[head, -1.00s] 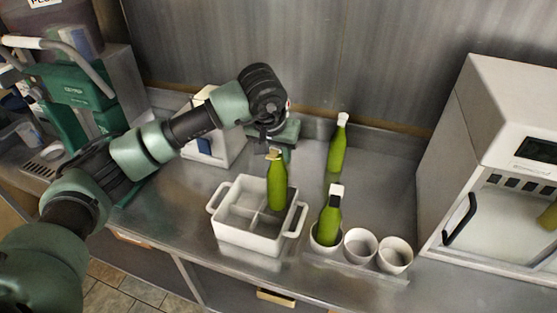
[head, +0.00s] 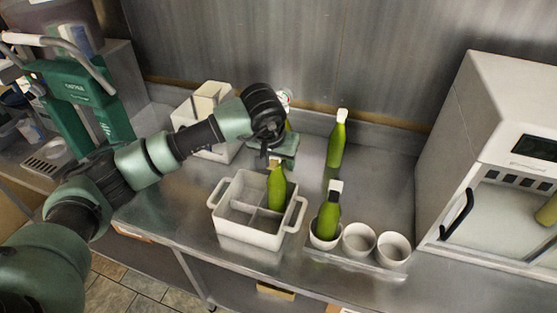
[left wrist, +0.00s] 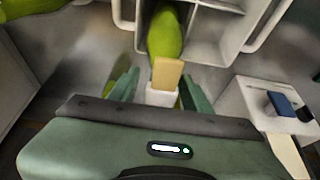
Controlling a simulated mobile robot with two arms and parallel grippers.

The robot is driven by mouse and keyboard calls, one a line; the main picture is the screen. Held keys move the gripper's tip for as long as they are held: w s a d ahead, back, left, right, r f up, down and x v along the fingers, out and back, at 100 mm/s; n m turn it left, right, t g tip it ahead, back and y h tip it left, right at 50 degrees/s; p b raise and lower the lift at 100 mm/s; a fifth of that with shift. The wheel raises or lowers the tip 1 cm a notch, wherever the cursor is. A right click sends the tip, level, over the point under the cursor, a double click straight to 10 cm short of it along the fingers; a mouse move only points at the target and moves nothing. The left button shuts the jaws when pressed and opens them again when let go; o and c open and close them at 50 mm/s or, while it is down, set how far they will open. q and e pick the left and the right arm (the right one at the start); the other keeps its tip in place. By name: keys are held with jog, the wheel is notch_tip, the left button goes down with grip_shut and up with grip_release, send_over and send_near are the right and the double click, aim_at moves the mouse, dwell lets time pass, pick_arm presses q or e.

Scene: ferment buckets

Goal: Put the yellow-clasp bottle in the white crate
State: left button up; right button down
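The yellow-clasp bottle (head: 277,190) is green and stands nearly upright in a rear right compartment of the white crate (head: 245,229); its base is hidden by the crate walls. My left gripper (head: 271,154) is just above the bottle's top. In the left wrist view the bottle (left wrist: 165,32) sits between the compartment walls of the crate (left wrist: 222,40). Its tan-yellow clasp and white top lie between the two green fingers of the left gripper (left wrist: 160,88), which look apart with a gap beside the top. My right gripper is not in view.
A bottle with a black and white top (head: 329,218) stands in a white cup, beside two empty cups (head: 359,240) (head: 393,248). Another white-topped bottle (head: 337,145) stands behind. A white divided box (head: 205,110) stands back left and a white machine (head: 490,125) right.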

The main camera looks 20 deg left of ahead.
pick_arm(q)
jog(key=shift+r, duration=0.25)
jog(key=b+v, duration=0.3)
jog(key=v, duration=0.7)
jog(key=shift+s+r, duration=0.1)
jog(key=shift+r, duration=0.15)
jog(key=shift+s+r, duration=0.25)
jog(key=shift+r, duration=0.35)
